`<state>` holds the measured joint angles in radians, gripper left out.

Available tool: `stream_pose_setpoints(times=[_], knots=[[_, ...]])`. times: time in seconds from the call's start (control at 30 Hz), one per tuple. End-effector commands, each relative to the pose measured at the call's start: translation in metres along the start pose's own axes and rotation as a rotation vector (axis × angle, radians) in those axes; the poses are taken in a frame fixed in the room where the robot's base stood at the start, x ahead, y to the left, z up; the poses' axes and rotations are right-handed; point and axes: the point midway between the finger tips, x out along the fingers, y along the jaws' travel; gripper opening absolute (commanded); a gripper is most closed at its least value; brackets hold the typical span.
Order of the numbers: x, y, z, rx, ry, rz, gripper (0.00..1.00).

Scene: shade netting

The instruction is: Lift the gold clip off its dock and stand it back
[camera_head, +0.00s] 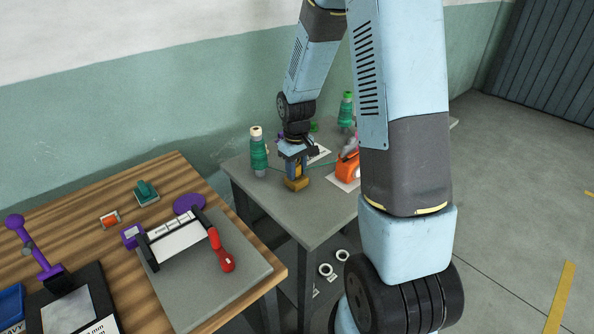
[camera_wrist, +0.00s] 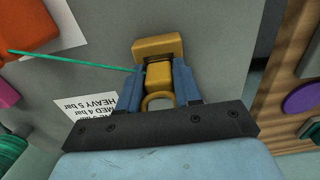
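The gold clip (camera_wrist: 158,76), a small yellow-gold body with a ring at its near end, is between the blue fingers of my gripper (camera_wrist: 158,82) in the wrist view. Both fingers lie against its sides, with no clear gap. A wider gold block, seemingly its dock (camera_wrist: 158,46), is directly beyond the clip on the grey table. In the head view my gripper (camera_head: 294,164) points down over the gold dock (camera_head: 297,184), with the clip (camera_head: 293,169) low between its fingers. I cannot tell whether clip and dock touch.
A thin green line (camera_wrist: 70,60) runs from the orange tool (camera_wrist: 28,22) towards the clip. A printed card (camera_wrist: 88,108) lies nearby. Green spools (camera_head: 258,150) stand on the grey table (camera_head: 290,215). A wooden bench (camera_head: 175,175) with several tools is at left.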

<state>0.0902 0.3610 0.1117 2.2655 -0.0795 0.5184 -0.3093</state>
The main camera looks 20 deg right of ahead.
Motion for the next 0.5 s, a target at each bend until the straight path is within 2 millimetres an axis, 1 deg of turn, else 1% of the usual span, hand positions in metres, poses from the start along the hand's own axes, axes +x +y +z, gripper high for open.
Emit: stream_pose_setpoints(times=[0.03, 0.3, 0.5], knots=[[-0.0001, -0.0001, 0.0, 0.0, 0.0, 0.0, 0.28], [-0.0001, -0.0002, -0.0001, 0.0, 0.0, 0.0, 0.03], [-0.0003, -0.0003, -0.0002, -0.001, 0.0, 0.0, 0.03]])
